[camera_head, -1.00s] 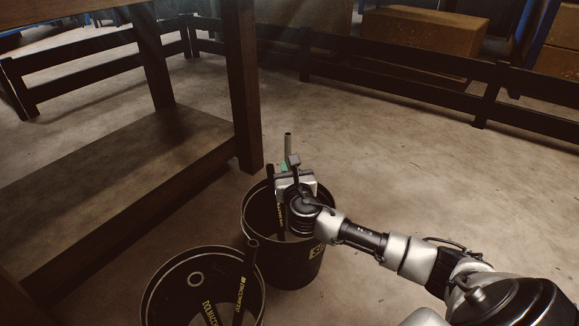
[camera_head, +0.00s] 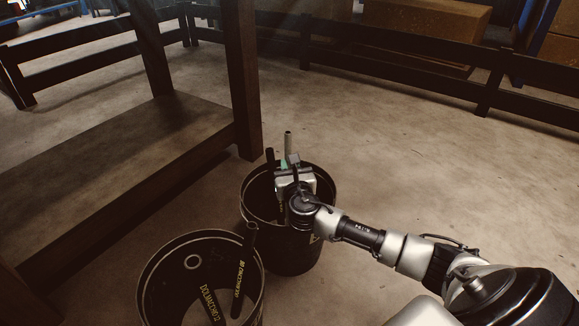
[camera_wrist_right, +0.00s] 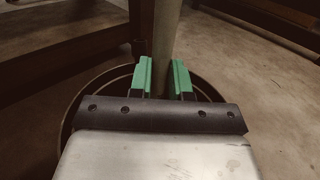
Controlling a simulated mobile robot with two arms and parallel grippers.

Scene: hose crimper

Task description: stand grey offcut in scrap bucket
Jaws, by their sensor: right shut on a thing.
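The grey offcut (camera_head: 288,143) is a slim grey tube standing roughly upright above the far bucket. My right gripper (camera_head: 286,165) is shut on it. In the right wrist view the offcut (camera_wrist_right: 166,40) rises between the green fingertips (camera_wrist_right: 161,78), and its lower end is hidden. The far black bucket (camera_head: 318,248) is below and around the gripper, and its rim (camera_wrist_right: 68,120) shows in the right wrist view. A dark hose (camera_head: 270,158) stands in this bucket. I cannot tell whether the offcut touches the bucket floor. My left gripper is not in view.
A wooden table (camera_head: 243,80) with a low shelf (camera_head: 120,150) stands at left. A dark rail (camera_head: 420,85) runs behind. The floor at right is clear.

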